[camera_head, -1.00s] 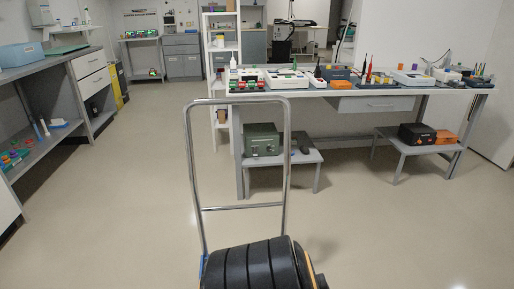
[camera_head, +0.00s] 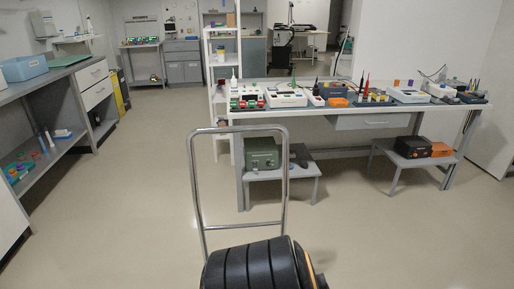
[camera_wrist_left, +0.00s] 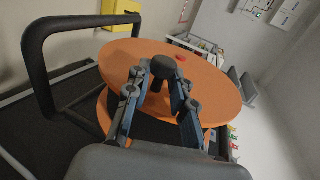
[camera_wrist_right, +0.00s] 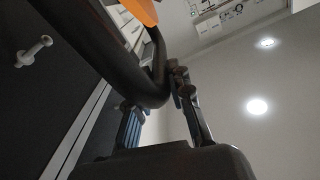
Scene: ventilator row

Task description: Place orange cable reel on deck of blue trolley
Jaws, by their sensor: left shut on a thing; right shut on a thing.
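The orange cable reel (camera_wrist_left: 215,85) fills the middle of the left wrist view, with a broad orange disc and a black hub knob. My left gripper (camera_wrist_left: 163,85) is shut on it at the hub. My right gripper (camera_wrist_right: 155,95) is shut on the reel's black tube frame (camera_wrist_right: 105,45); a bit of orange (camera_wrist_right: 141,10) shows above. In the head view a black ribbed form with a thin orange edge (camera_head: 304,266), apparently the reel, is at the bottom centre. Beyond it stands the blue trolley's chrome handle (camera_head: 287,185); the trolley's deck is hidden there. Neither gripper shows in the head view.
A long workbench (camera_head: 330,115) with equipment stands ahead to the right. A green case (camera_head: 262,153) sits on a low stand beneath it. A counter with shelves (camera_head: 60,115) runs along the left. The floor (camera_head: 130,180) between them is clear.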

